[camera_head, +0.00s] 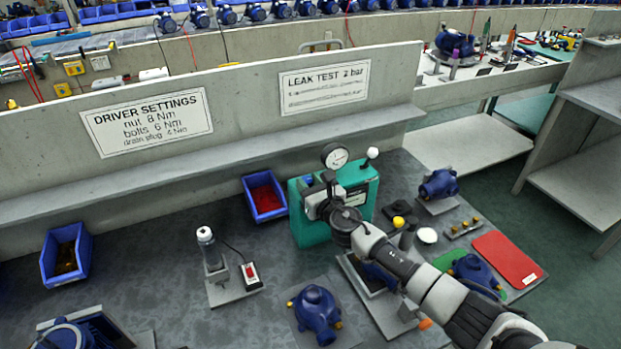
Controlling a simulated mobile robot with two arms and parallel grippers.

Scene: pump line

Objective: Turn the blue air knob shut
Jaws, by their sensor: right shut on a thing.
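The green leak test box (357,180) stands on the bench under the "LEAK TEST 2 bar" sign. The blue air knob (308,181) shows as a small blue patch at the box's upper left front, mostly hidden by my right gripper. My right gripper (314,199) reaches in from the lower right and is shut on the knob. Its fingers and wrist cover much of the box's front, so the knob's turned position cannot be read. A round pressure gauge (335,156) stands on top of the box. My left gripper is not in view.
A lever with a white ball (372,153) rises from the box's right side. A blue bin with red parts (264,197) stands close on the left. Blue pumps (317,310), a bottle stand (212,257) and a red mat (507,259) lie around my arm.

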